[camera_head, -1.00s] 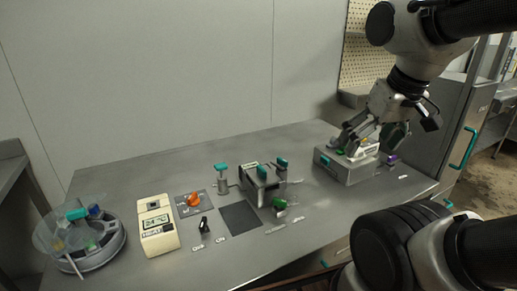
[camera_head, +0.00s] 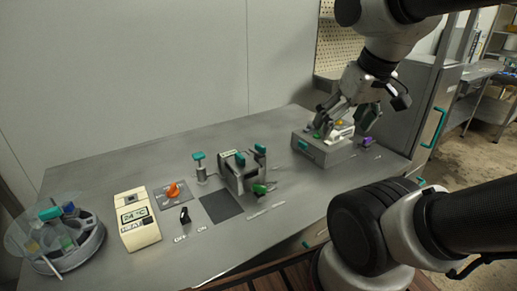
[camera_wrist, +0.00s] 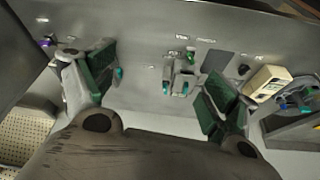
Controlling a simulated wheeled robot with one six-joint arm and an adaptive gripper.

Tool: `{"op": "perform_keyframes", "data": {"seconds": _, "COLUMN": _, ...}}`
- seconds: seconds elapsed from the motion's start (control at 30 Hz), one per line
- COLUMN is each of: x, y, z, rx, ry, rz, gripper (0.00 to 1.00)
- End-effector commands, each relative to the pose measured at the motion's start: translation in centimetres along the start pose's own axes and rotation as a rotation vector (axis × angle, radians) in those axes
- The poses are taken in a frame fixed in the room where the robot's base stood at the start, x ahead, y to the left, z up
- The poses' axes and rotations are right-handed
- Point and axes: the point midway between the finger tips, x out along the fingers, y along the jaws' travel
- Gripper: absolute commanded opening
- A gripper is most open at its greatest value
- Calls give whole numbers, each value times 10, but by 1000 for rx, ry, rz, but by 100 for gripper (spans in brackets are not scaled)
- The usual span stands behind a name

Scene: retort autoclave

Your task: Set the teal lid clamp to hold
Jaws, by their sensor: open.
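Several teal parts show, and the small labels do not let me tell which is the lid clamp. Two teal levers (camera_head: 240,159) sit on the grey clamp-like fixture mid-table, and also show in the wrist view (camera_wrist: 185,88). A teal T-handle (camera_head: 198,156) stands on a post left of it. A teal part (camera_head: 303,145) is on the front of the low grey box (camera_head: 318,156). My gripper (camera_head: 342,124) is open over that box, its fingers apart and apparently empty. In the wrist view my gripper (camera_wrist: 157,88) frames the fixture far below; its left finger hides much of the box.
A round drum with a clear lid (camera_head: 75,248), a cream temperature display (camera_head: 139,232), an orange knob (camera_head: 172,190) and a black OFF/ON switch (camera_head: 184,215) stand left. A dark square (camera_head: 221,206) lies mid-table. A purple part (camera_head: 367,142) is right of the box.

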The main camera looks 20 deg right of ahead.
Motion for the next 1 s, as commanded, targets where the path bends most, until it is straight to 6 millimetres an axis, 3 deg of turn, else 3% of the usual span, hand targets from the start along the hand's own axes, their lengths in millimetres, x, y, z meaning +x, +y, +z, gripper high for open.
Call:
{"op": "perform_keyframes", "data": {"seconds": 0.27, "x": 0, "y": 0, "z": 0, "rx": 0, "ry": 0, "rz": 0, "gripper": 87}}
{"op": "perform_keyframes", "data": {"seconds": 0.4, "x": 5, "y": 1, "z": 1, "rx": 5, "ry": -25, "rz": 2, "gripper": 62}}
{"op": "perform_keyframes", "data": {"seconds": 0.53, "x": 26, "y": 3, "z": -1, "rx": 14, "ry": -128, "rz": 5, "gripper": 62}}
{"op": "perform_keyframes", "data": {"seconds": 0.77, "x": 72, "y": 2, "z": -57, "rx": 94, "ry": -322, "rz": -24, "gripper": 62}}
{"op": "perform_keyframes", "data": {"seconds": 1.0, "x": 145, "y": -8, "z": -126, "rx": 365, "ry": -498, "rz": -51, "gripper": 62}}
